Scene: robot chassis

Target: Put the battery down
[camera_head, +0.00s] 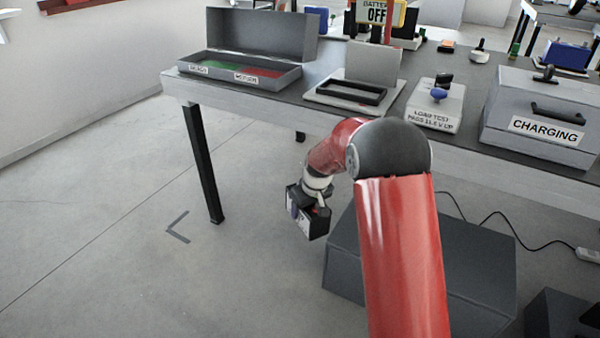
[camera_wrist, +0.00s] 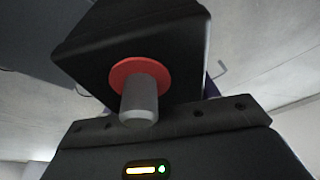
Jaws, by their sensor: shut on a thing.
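My gripper (camera_head: 306,203) hangs low in front of the bench, over the open floor, and is shut on a dark block, the battery (camera_head: 318,222). In the wrist view the battery (camera_wrist: 105,45) fills the upper middle, close to the gripper body, with a red ring and a grey round terminal facing the camera. A small blue patch shows beside it. The fingertips and the grip contact are mostly hidden. The battery appears clear of the bench and in the air.
The bench (camera_head: 326,118) holds an open case with green and red sections (camera_head: 238,67), a grey stand with a black frame (camera_head: 350,92), a load test box (camera_head: 436,105) and a charging box (camera_head: 543,123). A dark grey box (camera_head: 470,255) stands below. A corner mark (camera_head: 177,232) lies on clear floor.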

